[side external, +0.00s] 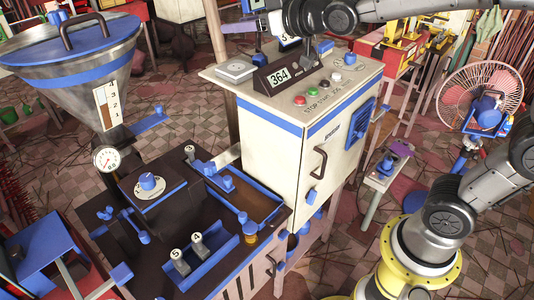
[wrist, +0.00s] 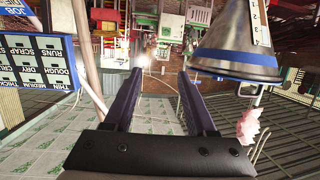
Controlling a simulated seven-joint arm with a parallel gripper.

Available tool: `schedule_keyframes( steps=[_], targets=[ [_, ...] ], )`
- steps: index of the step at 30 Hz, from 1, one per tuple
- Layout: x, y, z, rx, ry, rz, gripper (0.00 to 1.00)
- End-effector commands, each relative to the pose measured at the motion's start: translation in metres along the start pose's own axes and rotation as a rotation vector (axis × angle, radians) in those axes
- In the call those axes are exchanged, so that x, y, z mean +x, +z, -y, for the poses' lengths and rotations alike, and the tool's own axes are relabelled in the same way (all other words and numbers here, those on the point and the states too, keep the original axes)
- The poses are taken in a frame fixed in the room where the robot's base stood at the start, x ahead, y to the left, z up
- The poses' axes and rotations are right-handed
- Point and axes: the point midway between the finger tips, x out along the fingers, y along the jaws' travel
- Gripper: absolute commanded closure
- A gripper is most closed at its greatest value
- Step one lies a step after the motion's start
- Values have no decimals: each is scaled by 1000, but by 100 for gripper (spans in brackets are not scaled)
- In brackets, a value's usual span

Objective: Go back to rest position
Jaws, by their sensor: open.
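My gripper (wrist: 160,80) is open in the wrist view, with its two dark fingers well apart and nothing held between them. In the side external view my arm comes in from the right and bends over the top of the white cabinet (side external: 335,150). The gripper end there is small and partly hidden at the top edge, among the items above the cabinet. I cannot tell its exact height over the cabinet top.
A large metal hopper (side external: 75,65) with a blue lid and a dark extruder bench (side external: 190,220) are at left. A pink fan (side external: 480,95) stands at right.

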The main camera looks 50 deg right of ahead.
Motion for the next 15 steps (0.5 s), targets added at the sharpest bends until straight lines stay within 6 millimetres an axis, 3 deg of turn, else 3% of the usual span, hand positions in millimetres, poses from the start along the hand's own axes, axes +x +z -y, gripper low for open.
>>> schedule_keyframes(
  steps=[1,2,6,9,12,15],
  targets=[
    [-34,-1,-8,8,26,21,44],
    [-51,4,-12,13,39,45,44],
    [-134,47,-22,42,90,197,44],
    [-183,95,-22,60,105,338,44],
    [-220,144,-17,73,103,490,44],
    [-244,186,-11,79,89,639,44]
  ],
)
